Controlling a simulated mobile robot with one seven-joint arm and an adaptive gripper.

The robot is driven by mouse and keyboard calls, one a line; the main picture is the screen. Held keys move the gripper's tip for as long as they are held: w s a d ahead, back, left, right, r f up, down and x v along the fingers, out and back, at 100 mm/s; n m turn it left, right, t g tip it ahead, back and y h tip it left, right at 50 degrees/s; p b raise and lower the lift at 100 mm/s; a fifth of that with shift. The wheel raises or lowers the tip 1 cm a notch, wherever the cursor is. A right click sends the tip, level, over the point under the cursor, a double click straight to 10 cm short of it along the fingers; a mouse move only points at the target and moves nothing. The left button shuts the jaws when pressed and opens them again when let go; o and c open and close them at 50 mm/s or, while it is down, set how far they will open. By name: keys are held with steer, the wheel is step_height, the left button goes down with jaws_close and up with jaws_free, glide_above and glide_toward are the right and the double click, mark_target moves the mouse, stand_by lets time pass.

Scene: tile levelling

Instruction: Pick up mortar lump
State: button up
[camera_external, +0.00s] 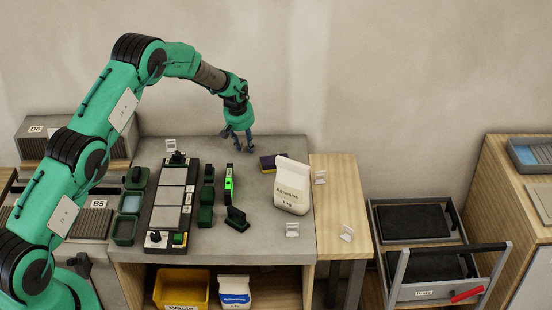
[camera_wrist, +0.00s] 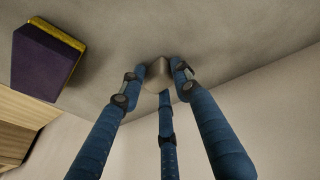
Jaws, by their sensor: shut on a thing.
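The mortar lump (camera_wrist: 157,73) is a small grey-beige piece, close in colour to the worktop, between my fingertips in the wrist view. My gripper (camera_external: 238,148) has blue fingers and is low over the back of the grey worktop in the external view. In the wrist view my gripper (camera_wrist: 160,76) is shut on the lump, with fingers on several sides of it. The fingers partly hide the lump. I cannot make the lump out in the external view, and I cannot tell whether it touches the worktop.
A purple and yellow sponge (camera_external: 270,163) lies right of my gripper; it also shows in the wrist view (camera_wrist: 43,62). A black tile stand (camera_external: 157,218), green containers (camera_external: 129,204) and a green tool (camera_external: 229,184) are nearer the front.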

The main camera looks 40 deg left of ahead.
mark_target(246, 145)
steer(key=shift+r, duration=0.15)
step_height(246, 145, up, 10)
stand_by(0.8)
steer(key=shift+d, duration=0.15)
stand_by(0.5)
